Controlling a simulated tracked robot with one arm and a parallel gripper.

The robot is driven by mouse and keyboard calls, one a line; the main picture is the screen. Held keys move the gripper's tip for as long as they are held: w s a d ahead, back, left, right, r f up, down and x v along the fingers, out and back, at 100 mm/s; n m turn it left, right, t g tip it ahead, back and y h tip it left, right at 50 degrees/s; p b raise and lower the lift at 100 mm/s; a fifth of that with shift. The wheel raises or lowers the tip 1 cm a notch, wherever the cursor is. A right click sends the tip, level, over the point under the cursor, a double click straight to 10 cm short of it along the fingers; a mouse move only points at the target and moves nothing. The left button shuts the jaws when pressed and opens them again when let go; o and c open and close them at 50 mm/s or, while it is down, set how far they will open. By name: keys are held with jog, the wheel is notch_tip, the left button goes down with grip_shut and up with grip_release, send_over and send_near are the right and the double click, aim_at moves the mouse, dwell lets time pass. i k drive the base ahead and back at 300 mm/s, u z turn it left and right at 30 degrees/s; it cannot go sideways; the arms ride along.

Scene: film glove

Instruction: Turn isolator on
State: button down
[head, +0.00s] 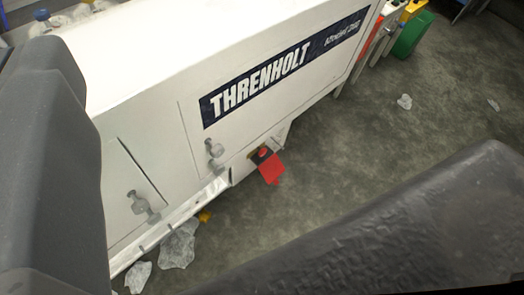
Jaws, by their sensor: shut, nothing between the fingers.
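The isolator (263,155) is a small dark switch with red parts low on the side of a white machine (150,55). A flat red piece (271,171) juts down and right from it, over the floor. I cannot tell from this angle whether the switch is on or off. My gripper's fingertips do not show. Large dark grey parts, probably mine, fill the left edge and the lower right corner, well apart from the isolator.
Grey latches (214,150) and (143,204) stick out from the machine's side. Crumpled clear plastic (178,246) and a small yellow piece (204,216) lie below it. The grey floor (360,140) right of the isolator is mostly clear.

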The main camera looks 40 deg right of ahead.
aim_at(262, 152)
jog(key=k, duration=1.25)
jog(key=z, duration=0.5)
jog(key=i, duration=1.55)
jog(key=z, duration=0.1)
